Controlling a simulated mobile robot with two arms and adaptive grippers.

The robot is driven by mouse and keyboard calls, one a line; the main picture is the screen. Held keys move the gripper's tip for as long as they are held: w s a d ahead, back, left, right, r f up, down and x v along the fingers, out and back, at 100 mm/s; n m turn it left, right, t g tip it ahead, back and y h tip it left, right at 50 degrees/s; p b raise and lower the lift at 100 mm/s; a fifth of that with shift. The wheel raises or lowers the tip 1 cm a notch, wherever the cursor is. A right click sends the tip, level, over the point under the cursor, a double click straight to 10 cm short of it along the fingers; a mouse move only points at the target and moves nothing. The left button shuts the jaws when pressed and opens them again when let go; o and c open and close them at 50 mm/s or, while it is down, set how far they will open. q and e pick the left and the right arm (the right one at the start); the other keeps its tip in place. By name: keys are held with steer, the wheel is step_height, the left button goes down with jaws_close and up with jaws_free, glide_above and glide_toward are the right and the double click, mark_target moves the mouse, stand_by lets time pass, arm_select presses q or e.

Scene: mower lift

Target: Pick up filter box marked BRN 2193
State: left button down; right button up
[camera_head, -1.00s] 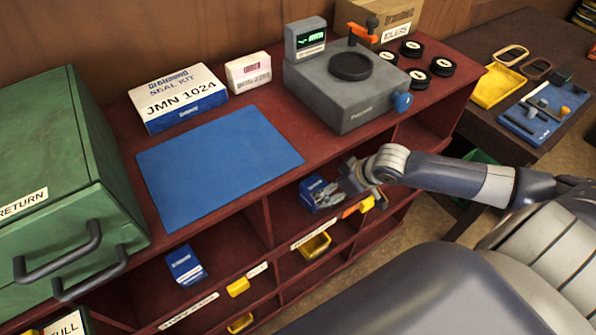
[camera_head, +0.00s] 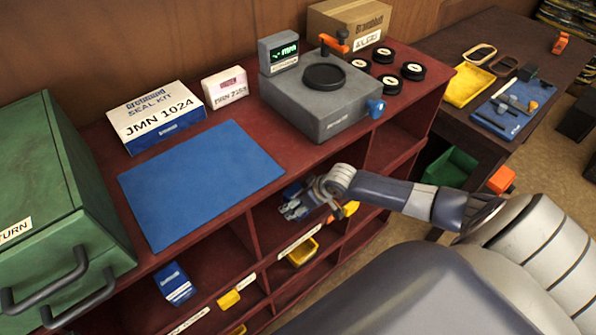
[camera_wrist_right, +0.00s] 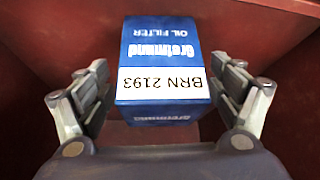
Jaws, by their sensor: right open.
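The filter box marked BRN 2193 (camera_wrist_right: 160,75) is blue with a white label and stands in a red shelf compartment. In the right wrist view its label reads clearly and it lies between my right gripper's fingers (camera_wrist_right: 162,95). My left gripper is not in view.
Red compartment walls (camera_wrist_right: 285,25) stand close around the box. Another blue box (camera_head: 173,284) stands in the compartment to the left. Yellow bins (camera_head: 303,251) sit below. On top are a blue mat (camera_head: 200,184), a seal kit box (camera_head: 156,116) and a grey device (camera_head: 320,100).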

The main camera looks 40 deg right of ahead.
steer(key=shift+w+f, duration=0.15)
steer(key=shift+f, duration=0.15)
steer(key=c, duration=1.5)
steer(key=shift+r, duration=0.1)
